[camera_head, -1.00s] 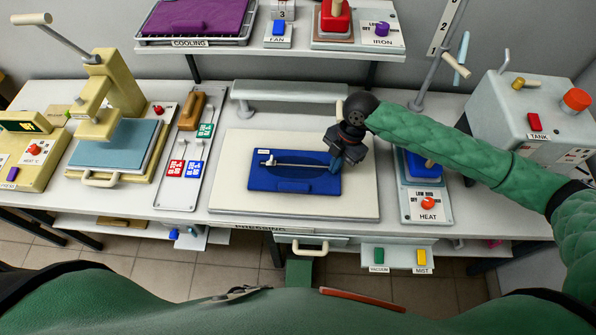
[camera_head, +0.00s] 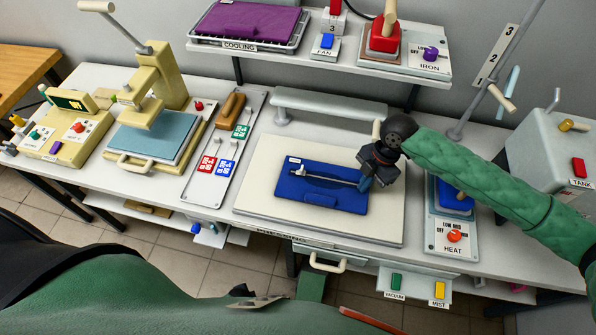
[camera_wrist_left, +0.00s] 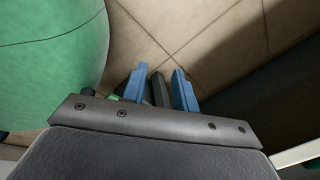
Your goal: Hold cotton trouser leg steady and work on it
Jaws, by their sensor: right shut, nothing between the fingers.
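A flat dark blue cloth piece (camera_head: 322,199), which looks like the cotton trouser leg, lies on the cream pressing board (camera_head: 262,153). A small white label and a thin light metallic strip show on it. My right gripper (camera_head: 365,184) is at the cloth's right edge, shut and empty, fingers pointing down. Whether its tips touch the cloth I cannot tell. My left gripper (camera_wrist_left: 159,73) shows only in the left wrist view, low over the tiled floor. Its blue fingers stand apart, with a dark piece visible between them that I cannot identify.
A heat press (camera_head: 150,140) stands left, beside a tray of labelled buttons (camera_head: 215,160). A HEAT unit (camera_head: 453,225) and a grey tank (camera_head: 550,145) stand right. A shelf (camera_head: 330,55) with a purple folded cloth and a red iron hangs behind. A drawer handle (camera_head: 327,263) juts out below.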

